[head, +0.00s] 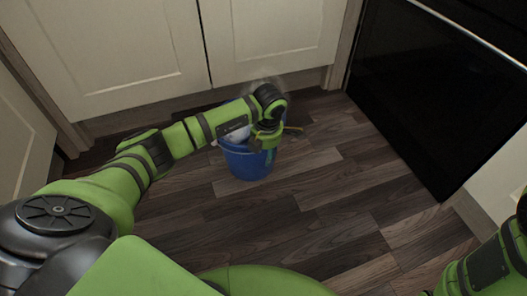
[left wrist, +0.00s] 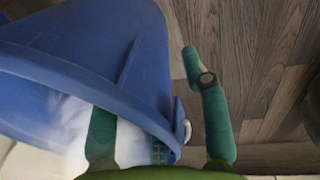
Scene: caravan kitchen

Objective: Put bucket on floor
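The blue bucket (head: 247,162) is at floor level in front of the cream cabinets, and appears roughly upright. Something pale shows at its top. In the left wrist view the bucket (left wrist: 140,60) fills the left side, with its rim across the picture. My left gripper (head: 268,138) is at the bucket's right rim. Its two green fingers are wide apart in the wrist view, one over the bucket's pale interior and one outside the wall, so it looks open around the rim. Whether the fingers touch the bucket is unclear. My right gripper is out of view.
Cream cabinet doors (head: 275,42) stand right behind the bucket. A black oven front (head: 425,85) is to the right. The dark wooden floor (head: 335,205) is clear in front and to the right of the bucket.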

